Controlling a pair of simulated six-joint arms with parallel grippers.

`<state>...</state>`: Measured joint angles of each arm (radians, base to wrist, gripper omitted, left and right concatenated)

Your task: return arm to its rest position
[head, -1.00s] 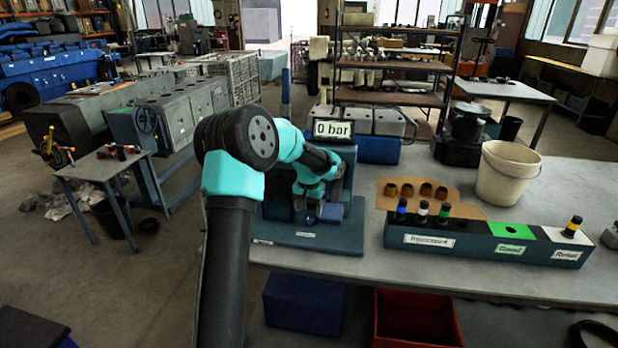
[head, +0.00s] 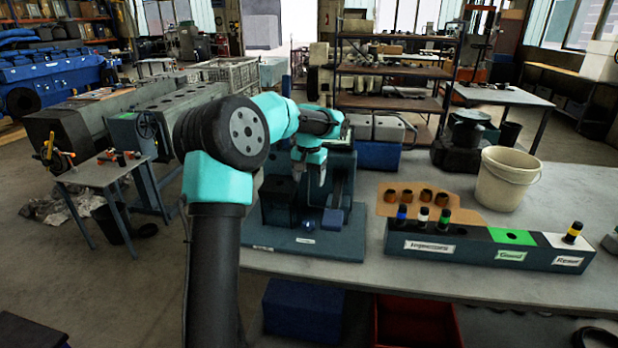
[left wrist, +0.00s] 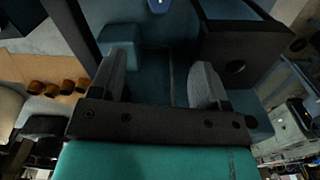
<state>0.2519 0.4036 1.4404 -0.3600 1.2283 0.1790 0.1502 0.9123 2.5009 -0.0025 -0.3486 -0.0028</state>
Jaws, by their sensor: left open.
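My left arm rises at the left of the bench in the head view. Its gripper (head: 311,180) points down over the dark teal test stand (head: 335,245), above the stand's base and clear of it. In the left wrist view the two grey fingers (left wrist: 160,75) stand wide apart with nothing between them; the stand's dark block (left wrist: 245,50) lies beyond them. The gripper is open and empty. My arm hides most of the stand's display. My right gripper is not in view.
A rack (head: 470,251) holds several banded injectors at left, an empty green section, and a yellow-banded injector (head: 573,232) in the white section. Several brown cups (head: 408,196) stand on a tan board. A white bucket (head: 506,178) stands behind.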

